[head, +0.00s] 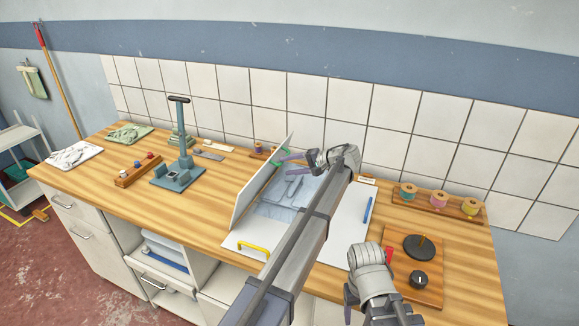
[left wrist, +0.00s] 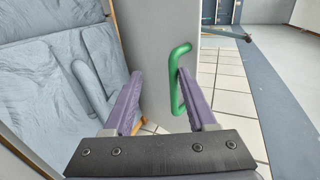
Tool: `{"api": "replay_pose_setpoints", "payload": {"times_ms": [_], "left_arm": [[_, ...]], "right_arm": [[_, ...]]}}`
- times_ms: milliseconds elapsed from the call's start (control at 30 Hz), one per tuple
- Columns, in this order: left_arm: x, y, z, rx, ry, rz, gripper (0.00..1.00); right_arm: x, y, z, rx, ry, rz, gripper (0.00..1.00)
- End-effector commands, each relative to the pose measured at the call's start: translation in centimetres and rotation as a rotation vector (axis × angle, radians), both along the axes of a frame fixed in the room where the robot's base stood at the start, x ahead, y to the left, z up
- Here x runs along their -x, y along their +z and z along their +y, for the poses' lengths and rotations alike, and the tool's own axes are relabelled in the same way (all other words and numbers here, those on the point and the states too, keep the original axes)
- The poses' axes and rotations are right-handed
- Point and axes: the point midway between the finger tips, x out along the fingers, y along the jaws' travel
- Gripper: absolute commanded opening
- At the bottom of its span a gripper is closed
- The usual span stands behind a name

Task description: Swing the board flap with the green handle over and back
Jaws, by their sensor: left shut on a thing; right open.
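The board flap (head: 258,187) is a pale panel standing steeply tilted along the left side of the blue-grey lined bed (head: 287,192). Its green handle (head: 283,153) is near the flap's upper far end. My left gripper (head: 291,156) is at this handle. In the left wrist view the green handle (left wrist: 181,80) lies against the right finger, and the flap (left wrist: 157,55) shows behind and between the fingers. My left arm hides part of the bed. My right gripper (head: 352,294) is low at the front right, open, its fingertips mostly hidden.
A yellow handle (head: 252,248) sits at the bed's front. A blue pen (head: 367,210) lies right of it. Thread spools (head: 438,200) and a board with a black disc (head: 418,246) stand right. A blue-grey press stand (head: 180,170) is left of the flap, with bare wood between.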

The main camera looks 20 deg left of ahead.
Motion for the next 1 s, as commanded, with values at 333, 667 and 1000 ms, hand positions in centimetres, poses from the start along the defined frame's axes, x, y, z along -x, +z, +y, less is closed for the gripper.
{"api": "replay_pose_setpoints", "payload": {"times_ms": [333,667,1000], "left_arm": [[-0.2,0.0,-0.3,0.005,-0.005,0.000,0.45],[0.3,1.7,-3.4,0.003,-0.006,-0.001,0.45],[1.0,3.3,-7.1,0.001,-0.002,-0.001,0.45]], "right_arm": [[0.0,0.1,0.0,0.000,0.000,0.000,0.64],[0.0,1.8,0.0,0.000,0.000,0.000,0.64],[0.0,3.3,0.0,0.000,0.000,0.000,0.64]]}}
